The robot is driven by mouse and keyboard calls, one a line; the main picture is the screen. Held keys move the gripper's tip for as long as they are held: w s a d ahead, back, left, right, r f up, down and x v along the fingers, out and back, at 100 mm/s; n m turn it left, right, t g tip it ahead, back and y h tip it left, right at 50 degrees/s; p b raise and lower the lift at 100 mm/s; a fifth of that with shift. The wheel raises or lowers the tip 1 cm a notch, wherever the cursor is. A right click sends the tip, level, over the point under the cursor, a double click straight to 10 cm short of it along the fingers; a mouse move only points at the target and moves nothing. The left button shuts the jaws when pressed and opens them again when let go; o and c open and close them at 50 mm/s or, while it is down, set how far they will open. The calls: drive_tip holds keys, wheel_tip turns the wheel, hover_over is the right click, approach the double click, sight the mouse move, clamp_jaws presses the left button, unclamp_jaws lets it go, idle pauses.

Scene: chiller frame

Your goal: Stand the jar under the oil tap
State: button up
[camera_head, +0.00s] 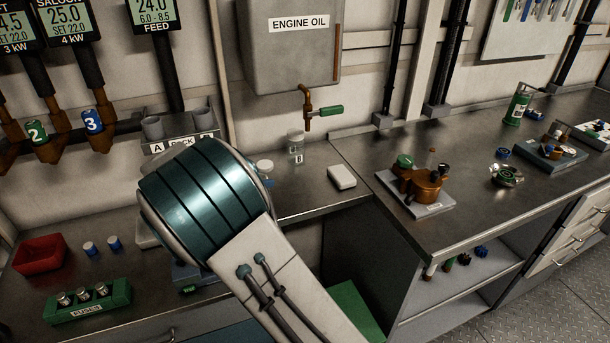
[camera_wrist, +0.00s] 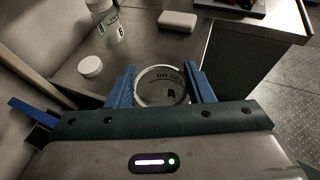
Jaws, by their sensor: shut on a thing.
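In the wrist view, my gripper (camera_wrist: 160,88) is shut on a clear, open-topped jar (camera_wrist: 162,76) marked A, its blue fingers on either side of the rim. In the head view my arm hides the gripper and this jar. The oil tap (camera_head: 308,106), brown with a green handle, hangs below a grey ENGINE OIL tank (camera_head: 293,50). A capped jar marked B (camera_head: 296,150) stands on the counter near the tap; it also shows in the wrist view (camera_wrist: 112,26). I cannot tell whether jar B is straight below the spout.
A loose white lid (camera_wrist: 90,66) lies left of the held jar. A white block (camera_head: 341,177) lies right of jar B. A pump on a plate (camera_head: 415,190) stands on the right-hand counter. A red bin (camera_head: 40,255) and green fuse rack (camera_head: 88,301) are at left.

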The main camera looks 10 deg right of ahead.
drive_tip(key=r+p+x, duration=0.1)
drive_tip(key=x, duration=0.4)
drive_tip(key=r+p+x, duration=0.1)
drive_tip(key=x, duration=0.5)
drive_tip(key=d+r+p+x, duration=0.1)
drive_tip(key=x, duration=0.5)
drive_tip(key=shift+w+d, duration=0.2)
drive_tip(key=shift+w, duration=0.2)
drive_tip(key=o, duration=1.1)
